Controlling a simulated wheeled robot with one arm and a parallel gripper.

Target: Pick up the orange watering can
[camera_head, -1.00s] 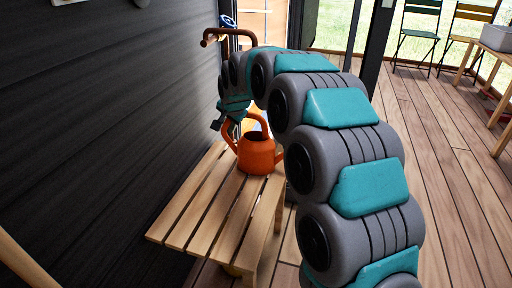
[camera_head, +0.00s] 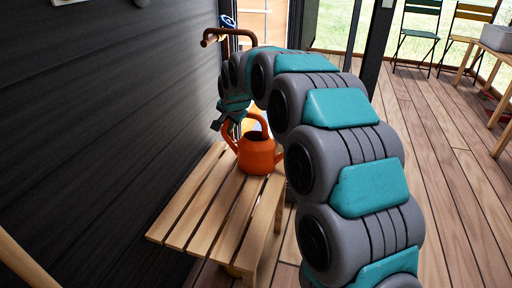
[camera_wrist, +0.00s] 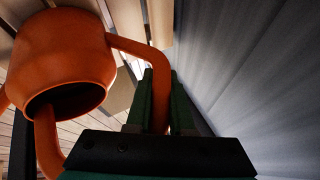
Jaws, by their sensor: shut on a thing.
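The orange watering can (camera_head: 257,156) is upright at the far end of the slatted wooden bench; I cannot tell whether its base touches the slats. In the wrist view the can (camera_wrist: 62,52) fills the upper left, with its dark opening facing me. My gripper (camera_wrist: 161,78) is shut on a bent orange tube of the can, which passes between its green fingers. I cannot tell whether this is handle or spout.
The bench (camera_head: 208,203) is otherwise bare at its near end. A dark plank wall (camera_head: 100,130) runs close along the left. A brown pipe-like rail (camera_head: 228,32) stands behind the gripper. Wooden floor (camera_head: 440,190) is open on the right, with folding chairs (camera_head: 421,38) at the back.

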